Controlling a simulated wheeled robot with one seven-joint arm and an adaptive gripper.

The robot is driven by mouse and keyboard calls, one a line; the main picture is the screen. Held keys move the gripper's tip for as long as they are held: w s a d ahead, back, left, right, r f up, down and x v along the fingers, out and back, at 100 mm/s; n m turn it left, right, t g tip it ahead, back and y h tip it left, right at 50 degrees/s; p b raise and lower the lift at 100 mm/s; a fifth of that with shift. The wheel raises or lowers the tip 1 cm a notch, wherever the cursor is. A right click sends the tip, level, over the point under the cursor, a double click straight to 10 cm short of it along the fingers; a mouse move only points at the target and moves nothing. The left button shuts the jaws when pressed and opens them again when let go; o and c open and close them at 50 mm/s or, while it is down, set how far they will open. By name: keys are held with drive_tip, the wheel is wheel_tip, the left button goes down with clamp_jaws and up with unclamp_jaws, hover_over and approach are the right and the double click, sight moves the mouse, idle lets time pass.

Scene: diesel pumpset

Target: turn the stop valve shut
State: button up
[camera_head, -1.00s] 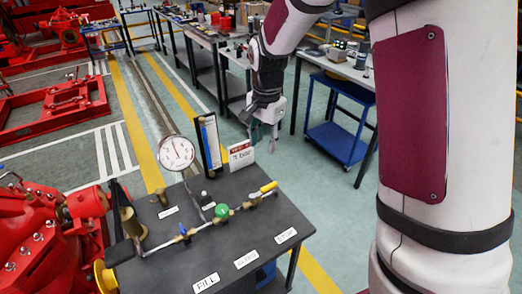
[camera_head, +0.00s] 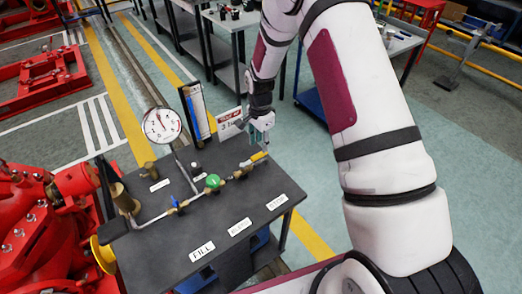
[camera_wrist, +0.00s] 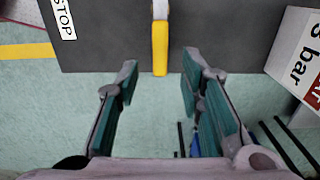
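The stop valve has a yellow lever handle (camera_head: 258,158) at the right end of the pipe on the dark bench (camera_head: 160,245). The lever lies roughly in line with the pipe. The STOP label (camera_head: 277,202) is on the bench front; it also shows in the wrist view (camera_wrist: 63,18). My gripper (camera_head: 262,136) is just beyond the lever in the head view. In the wrist view my gripper (camera_wrist: 160,65) is open, its green-padded fingers wide apart. The yellow lever (camera_wrist: 160,48) points toward the gap between the fingertips. No contact with it is visible.
A green-handled valve (camera_head: 213,181) and a blue-handled valve (camera_head: 174,203) sit along the same pipe. A pressure gauge (camera_head: 162,125) stands behind. A "3 bar" sign (camera_wrist: 300,65) is close to my right finger. A red pump (camera_head: 35,230) is at left.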

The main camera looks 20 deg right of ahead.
sight(260, 153)
drive_tip(key=shift+f, duration=2.35)
clamp_jaws()
